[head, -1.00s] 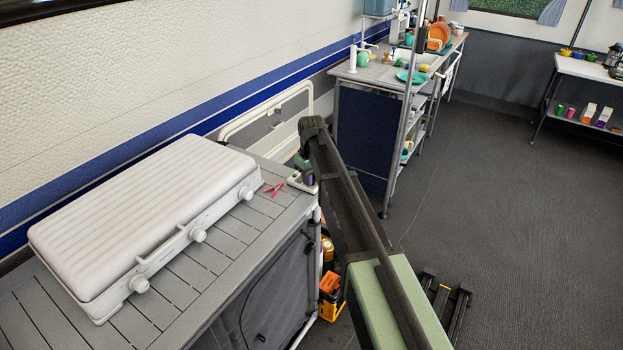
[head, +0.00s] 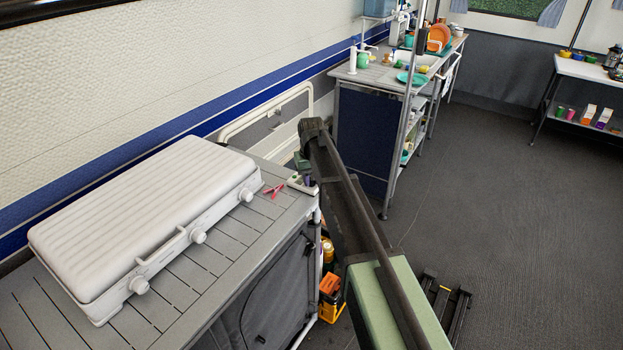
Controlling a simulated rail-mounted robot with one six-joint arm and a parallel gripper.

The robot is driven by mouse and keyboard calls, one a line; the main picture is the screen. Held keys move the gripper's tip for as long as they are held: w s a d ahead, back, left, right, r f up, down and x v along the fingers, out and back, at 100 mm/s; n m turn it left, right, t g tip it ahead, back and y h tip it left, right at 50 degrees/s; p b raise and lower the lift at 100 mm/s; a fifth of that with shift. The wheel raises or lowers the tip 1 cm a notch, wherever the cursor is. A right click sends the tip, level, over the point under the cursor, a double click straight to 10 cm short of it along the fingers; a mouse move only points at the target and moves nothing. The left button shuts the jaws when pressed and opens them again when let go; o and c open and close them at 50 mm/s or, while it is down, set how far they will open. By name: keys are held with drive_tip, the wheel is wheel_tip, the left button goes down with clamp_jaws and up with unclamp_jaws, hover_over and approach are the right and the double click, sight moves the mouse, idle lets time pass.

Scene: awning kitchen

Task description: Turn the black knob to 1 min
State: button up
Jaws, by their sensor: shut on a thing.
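A small white device (head: 296,184) lies on the grey slatted counter (head: 225,235), near its far right corner. My gripper (head: 306,180) points down at this device from the end of my dark arm. It is small in the view and partly covered by the arm. Its jaws are shut at the top of the device, where the black knob is. The knob itself is hidden behind the fingers, and its setting cannot be read.
Red-handled pliers (head: 273,190) lie just left of the device. A closed white camping stove (head: 145,215) with several white knobs fills the counter's left side. A sink counter (head: 365,75) stands behind. The floor (head: 500,200) at right is largely clear.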

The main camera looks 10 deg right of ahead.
drive_tip(key=shift+m, duration=2.1)
drive_tip(key=o, duration=0.9)
drive_tip(key=shift+r, duration=0.1)
wheel_tip(320, 180, up, 11)
drive_tip(key=p, duration=1.1)
drive_tip(key=shift+f, duration=0.2)
